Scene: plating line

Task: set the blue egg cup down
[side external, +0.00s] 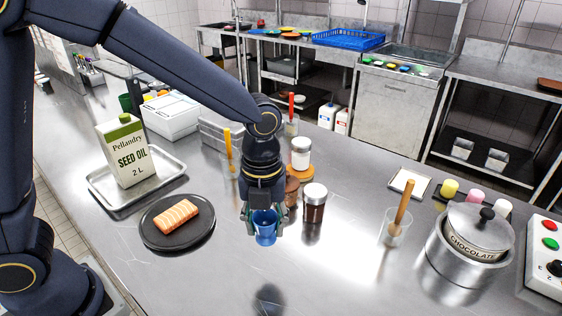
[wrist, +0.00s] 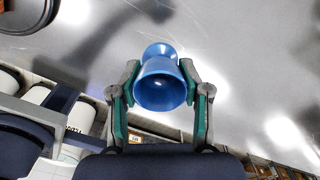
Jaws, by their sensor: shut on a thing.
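The blue egg cup (side external: 265,228) is in my gripper (side external: 264,222), near the middle of the steel table. It looks upright, and a dark patch on the steel lies well below it in the side view, so it seems held above the surface. In the wrist view the egg cup (wrist: 160,84) sits between the two green-padded fingers of my gripper (wrist: 160,72), which press on it from both sides. Its open mouth faces the wrist camera and looks empty. Its narrower foot points away.
A dark plate (side external: 150,233) with a salmon piece (side external: 176,214) lies to the left. A dark-filled jar (side external: 314,203) stands close on the right. A glass with a wooden stick (side external: 395,228) and a chocolate pot (side external: 470,255) are farther right. The table's front middle (side external: 330,280) is clear.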

